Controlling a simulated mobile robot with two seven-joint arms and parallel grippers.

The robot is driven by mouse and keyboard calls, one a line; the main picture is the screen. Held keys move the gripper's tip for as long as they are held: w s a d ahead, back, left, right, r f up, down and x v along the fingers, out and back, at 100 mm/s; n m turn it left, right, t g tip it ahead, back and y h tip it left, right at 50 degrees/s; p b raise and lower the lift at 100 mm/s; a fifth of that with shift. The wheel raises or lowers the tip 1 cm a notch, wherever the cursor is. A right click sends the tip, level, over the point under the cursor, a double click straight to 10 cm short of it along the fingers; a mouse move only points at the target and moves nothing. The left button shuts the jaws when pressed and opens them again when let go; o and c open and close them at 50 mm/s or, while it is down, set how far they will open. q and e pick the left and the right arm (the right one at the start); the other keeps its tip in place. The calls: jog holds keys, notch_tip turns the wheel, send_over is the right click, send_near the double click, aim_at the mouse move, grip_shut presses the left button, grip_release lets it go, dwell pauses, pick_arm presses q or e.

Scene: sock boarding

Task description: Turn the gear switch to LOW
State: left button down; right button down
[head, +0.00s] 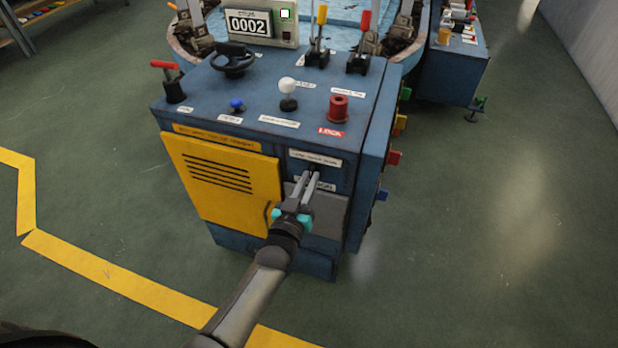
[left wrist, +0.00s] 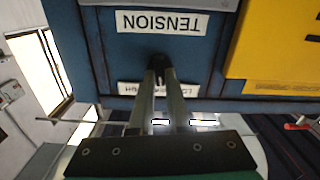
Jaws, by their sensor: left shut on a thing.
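A small black switch (left wrist: 158,67) sits on the front panel of the blue machine cabinet (head: 215,102). My left gripper (head: 313,176) reaches in from below and is shut on this switch, one finger on each side. In the left wrist view its fingers (left wrist: 162,76) cover part of a white label below the switch. A label (left wrist: 162,22) above the switch reads TENSION, upside down in that view. The fingers hide most of the switch, and I cannot tell which way it points. My right gripper is not in view.
A yellow vented door (head: 225,182) is left of the switch panel. The cabinet top carries a black handwheel (head: 234,60), a white-knobbed lever (head: 288,92), a red knob (head: 339,107) and a display (head: 250,24) reading 0002. The green floor at right is clear.

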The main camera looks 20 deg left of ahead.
pick_arm(q)
jog(key=n, duration=0.4)
jog(key=shift+a, duration=0.1)
jog(key=shift+n, duration=1.5)
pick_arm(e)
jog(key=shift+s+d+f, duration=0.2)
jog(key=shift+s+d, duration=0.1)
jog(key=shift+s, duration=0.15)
pick_arm(q)
jog(key=shift+n, duration=0.3)
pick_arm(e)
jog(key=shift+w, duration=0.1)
pick_arm(q)
jog(key=c, duration=0.9)
grip_release()
jog(key=shift+s, duration=0.15)
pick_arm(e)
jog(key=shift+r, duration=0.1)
